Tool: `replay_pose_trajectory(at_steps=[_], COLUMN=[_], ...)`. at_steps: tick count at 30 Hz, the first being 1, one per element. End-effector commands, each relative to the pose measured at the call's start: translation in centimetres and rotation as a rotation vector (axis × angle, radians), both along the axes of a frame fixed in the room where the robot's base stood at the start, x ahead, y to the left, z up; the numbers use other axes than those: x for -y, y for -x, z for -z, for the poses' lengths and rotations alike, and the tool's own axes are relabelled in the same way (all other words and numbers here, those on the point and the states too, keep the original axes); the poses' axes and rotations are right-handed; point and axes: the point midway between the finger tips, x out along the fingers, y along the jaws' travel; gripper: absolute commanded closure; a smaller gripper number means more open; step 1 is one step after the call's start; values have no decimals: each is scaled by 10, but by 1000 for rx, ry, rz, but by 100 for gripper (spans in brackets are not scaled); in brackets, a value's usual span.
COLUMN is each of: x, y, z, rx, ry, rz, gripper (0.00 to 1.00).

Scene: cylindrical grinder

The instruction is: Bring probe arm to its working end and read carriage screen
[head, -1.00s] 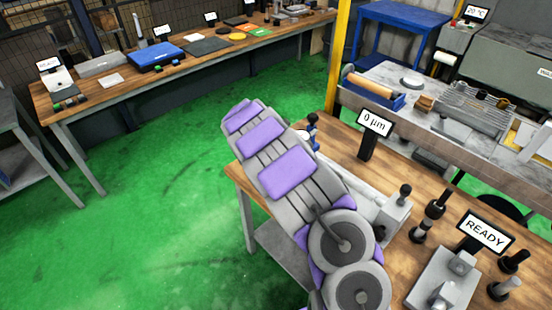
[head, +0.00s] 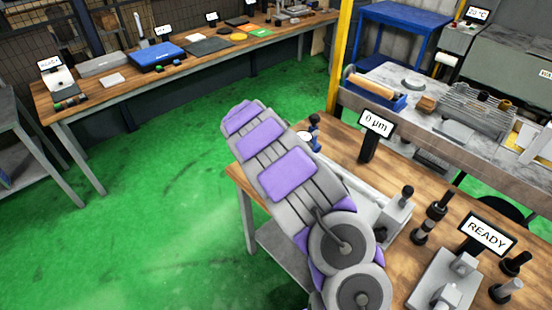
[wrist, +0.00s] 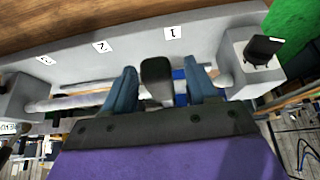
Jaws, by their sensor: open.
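In the wrist view, a dark grey upright piece (wrist: 157,80), which looks like the probe arm, stands between the two blue fingers of my gripper (wrist: 163,72). The fingers are open, with a gap on each side of it. Behind it runs a grey rail (wrist: 75,102) along a plate with labels 1, 2 and 3 (wrist: 100,48). The rail enters an end block (wrist: 245,62) with a black knob at right. In the head view, a screen reads "0 µm" (head: 376,124) and another reads "READY" (head: 487,235). I cannot tell which is the carriage screen. My own arm hides the gripper there.
The wooden bench (head: 345,150) also carries black-knobbed posts (head: 430,216) and a grey block fixture (head: 440,280) at right. A yellow post (head: 339,55) rises behind it. A long side bench (head: 200,60) holds various tools. The green floor (head: 160,190) is clear at left.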

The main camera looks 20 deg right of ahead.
Motion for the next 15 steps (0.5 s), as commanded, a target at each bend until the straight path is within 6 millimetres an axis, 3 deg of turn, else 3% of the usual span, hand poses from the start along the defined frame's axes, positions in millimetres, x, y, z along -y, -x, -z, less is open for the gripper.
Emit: replay_pose_trajectory(at_steps=[15], x=[-49], y=[15], z=[-94], rx=[6], ry=[1], rz=[-3], gripper=[43])
